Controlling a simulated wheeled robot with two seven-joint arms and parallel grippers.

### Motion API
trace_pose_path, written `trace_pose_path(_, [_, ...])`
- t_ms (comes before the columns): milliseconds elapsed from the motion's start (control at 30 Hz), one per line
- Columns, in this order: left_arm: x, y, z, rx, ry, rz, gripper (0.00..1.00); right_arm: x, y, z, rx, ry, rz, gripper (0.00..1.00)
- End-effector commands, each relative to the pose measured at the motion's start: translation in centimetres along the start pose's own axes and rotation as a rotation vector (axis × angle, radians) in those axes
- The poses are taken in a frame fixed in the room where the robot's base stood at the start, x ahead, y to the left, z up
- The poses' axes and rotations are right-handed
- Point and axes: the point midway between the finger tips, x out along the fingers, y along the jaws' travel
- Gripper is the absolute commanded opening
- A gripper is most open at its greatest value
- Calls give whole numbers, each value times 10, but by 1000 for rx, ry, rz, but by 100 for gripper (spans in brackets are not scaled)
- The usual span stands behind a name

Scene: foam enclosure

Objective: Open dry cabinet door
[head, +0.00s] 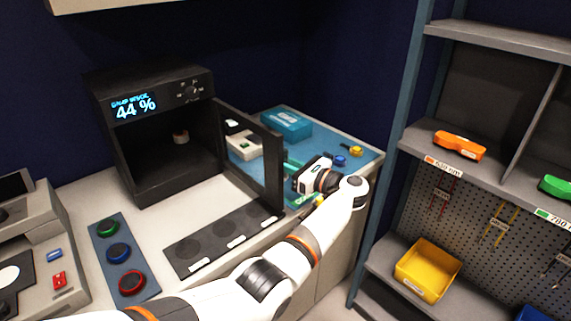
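The dry cabinet (150,188) is a black box at the back left with a lit display reading 44 %. Its dark-framed door (273,172) with a clear pane is hinged on the right side and stands wide open, swung out toward the front right. A small object (181,137) sits inside the cabinet. My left arm comes in from the lower left, and its gripper (299,182) is at the outer face of the door, near its free edge. The fingertips are too small and partly hidden to tell whether they are open or touch the door. My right gripper is not in view.
A black pad (222,238) with round spots lies before the cabinet, left of a blue mat (362,153) with several small items. A panel (121,252) with three coloured buttons is at the left. A shelf rack (393,165) stands at the right.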

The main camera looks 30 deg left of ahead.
Motion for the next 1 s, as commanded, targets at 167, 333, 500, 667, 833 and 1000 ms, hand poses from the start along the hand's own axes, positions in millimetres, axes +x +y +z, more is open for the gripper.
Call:
trace_pose_path(167, [-29,1,3,-1,-2,4,16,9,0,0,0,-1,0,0])
trace_pose_path(333, [-66,1,4,-1,-3,3,16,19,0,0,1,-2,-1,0])
trace_pose_path(500, [-96,0,3,1,-2,1,16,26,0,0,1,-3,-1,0])
trace_pose_path(667, [-111,0,2,1,-2,-1,16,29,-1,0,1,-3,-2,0])
trace_pose_path(833, [-115,0,1,1,-2,-1,16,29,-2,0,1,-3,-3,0])
trace_pose_path(1000, [-115,0,1,1,-2,-2,16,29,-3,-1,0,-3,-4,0])
